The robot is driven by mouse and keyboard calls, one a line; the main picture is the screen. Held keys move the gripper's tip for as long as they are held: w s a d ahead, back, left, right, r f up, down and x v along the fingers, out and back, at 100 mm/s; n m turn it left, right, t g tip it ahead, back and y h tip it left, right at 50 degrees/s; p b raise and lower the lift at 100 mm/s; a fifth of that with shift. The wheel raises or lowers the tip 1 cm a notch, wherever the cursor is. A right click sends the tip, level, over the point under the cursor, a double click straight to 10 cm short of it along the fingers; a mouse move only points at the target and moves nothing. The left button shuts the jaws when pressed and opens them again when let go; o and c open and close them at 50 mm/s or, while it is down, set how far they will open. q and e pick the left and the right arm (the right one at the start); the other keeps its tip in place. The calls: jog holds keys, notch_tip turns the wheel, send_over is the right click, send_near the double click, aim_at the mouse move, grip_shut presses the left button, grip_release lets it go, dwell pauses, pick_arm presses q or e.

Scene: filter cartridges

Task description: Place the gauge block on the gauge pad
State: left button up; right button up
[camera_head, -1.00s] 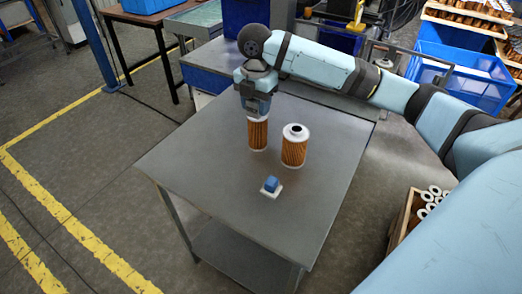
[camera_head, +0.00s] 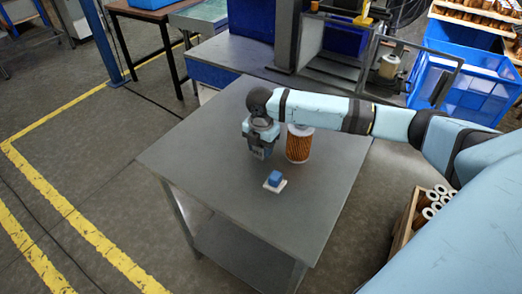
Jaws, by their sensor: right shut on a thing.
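A small blue block (camera_head: 275,177) sits on a thin white pad (camera_head: 275,187) on the grey table; they look like the gauge block and gauge pad. My right gripper (camera_head: 259,156) points down over the table, behind and a little left of the blue block and apart from it. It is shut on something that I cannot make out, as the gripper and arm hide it. A filter cartridge (camera_head: 299,146) with orange pleats stands just right of the gripper, its top partly hidden by my arm. My left gripper is not in view.
The table (camera_head: 215,190) is bare at its left and front. A box of cartridges (camera_head: 408,222) is at the right, and blue bins (camera_head: 478,90) are at the back right.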

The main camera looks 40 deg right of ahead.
jog(key=shift+f, duration=0.6)
jog(key=o, duration=1)
jog(key=shift+f, duration=0.1)
jog(key=shift+o, duration=0.2)
